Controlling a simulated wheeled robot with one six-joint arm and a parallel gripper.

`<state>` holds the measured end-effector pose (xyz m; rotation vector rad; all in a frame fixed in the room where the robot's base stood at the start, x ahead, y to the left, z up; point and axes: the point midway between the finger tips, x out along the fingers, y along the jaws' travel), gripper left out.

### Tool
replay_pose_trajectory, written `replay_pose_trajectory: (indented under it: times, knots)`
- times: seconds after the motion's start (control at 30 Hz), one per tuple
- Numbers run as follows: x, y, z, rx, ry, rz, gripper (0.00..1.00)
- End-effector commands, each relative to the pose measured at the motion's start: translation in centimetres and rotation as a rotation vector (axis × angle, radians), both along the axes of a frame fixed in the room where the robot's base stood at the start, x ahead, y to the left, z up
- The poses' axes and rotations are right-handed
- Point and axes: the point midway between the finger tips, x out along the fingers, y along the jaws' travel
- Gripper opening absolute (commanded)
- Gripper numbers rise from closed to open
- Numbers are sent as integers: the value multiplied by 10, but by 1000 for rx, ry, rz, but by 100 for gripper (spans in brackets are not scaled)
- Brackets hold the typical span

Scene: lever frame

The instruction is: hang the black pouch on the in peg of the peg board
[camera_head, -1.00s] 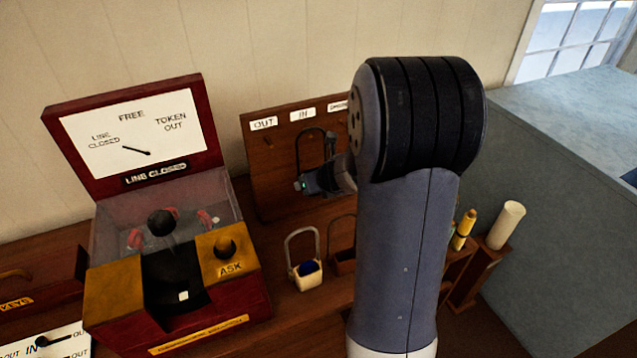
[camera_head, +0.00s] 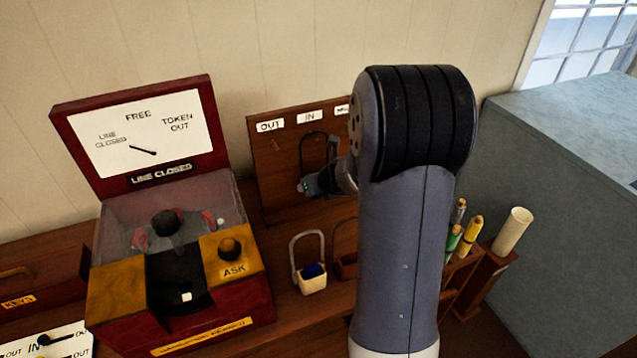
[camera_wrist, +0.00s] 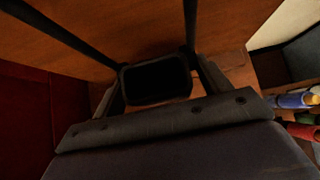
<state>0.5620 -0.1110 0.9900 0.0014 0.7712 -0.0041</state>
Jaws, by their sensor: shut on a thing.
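The peg board (camera_head: 278,185) stands upright against the wall, with an OUT label (camera_head: 270,125), an IN label (camera_head: 310,117) and a third label partly hidden by my arm. My gripper (camera_head: 318,184) is in front of the board, below the IN label. It is shut on the black pouch (camera_wrist: 158,80), seen between the fingers in the wrist view. The pouch's black handle loop (camera_head: 313,136) rises above the gripper, under the IN label. The IN peg is not clear, and I cannot tell whether the loop is around it.
A cream pouch (camera_head: 312,283) with a grey handle stands on the shelf below the board, beside a brown one (camera_head: 345,268) partly behind my arm. The red token instrument (camera_head: 215,300) is left. Coloured rolls (camera_head: 472,230) and a white cylinder (camera_head: 513,230) stand right.

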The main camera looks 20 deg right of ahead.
Motion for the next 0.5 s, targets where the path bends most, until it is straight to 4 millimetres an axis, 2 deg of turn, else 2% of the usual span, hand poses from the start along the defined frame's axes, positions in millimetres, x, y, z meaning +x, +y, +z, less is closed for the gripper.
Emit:
replay_pose_trajectory:
  times: [0.2, 0.23, 0.5]
  knots:
    - [0, 0, 1, 0, -1, 0, 52]
    - [0, 0, 1, 0, -1, 0, 74]
    - [0, 0, 0, 0, 0, 0, 96]
